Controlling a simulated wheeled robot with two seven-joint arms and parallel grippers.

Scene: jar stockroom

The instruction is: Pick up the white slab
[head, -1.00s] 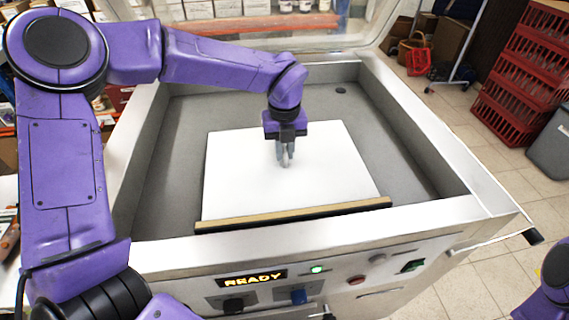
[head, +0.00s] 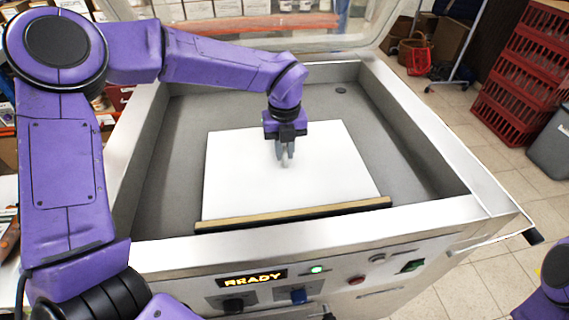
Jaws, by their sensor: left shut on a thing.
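The white slab (head: 240,180) lies flat in the grey basin of a metal machine (head: 420,170). A wooden strip (head: 290,214) runs along the slab's near edge. My left gripper (head: 285,163) points down over the upper middle of the slab, with its fingers close together. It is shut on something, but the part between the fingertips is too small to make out. The slab looks flat and level, and I cannot tell whether it is clear of the basin floor. My right gripper is out of view; only a bit of purple arm shows at the lower right.
The basin's raised metal walls surround the slab. A raised clear lid (head: 290,42) stands behind. The front panel has a lit display (head: 252,278) and several knobs. Red crates (head: 520,80) and a grey bin (head: 552,145) stand on the tiled floor at right.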

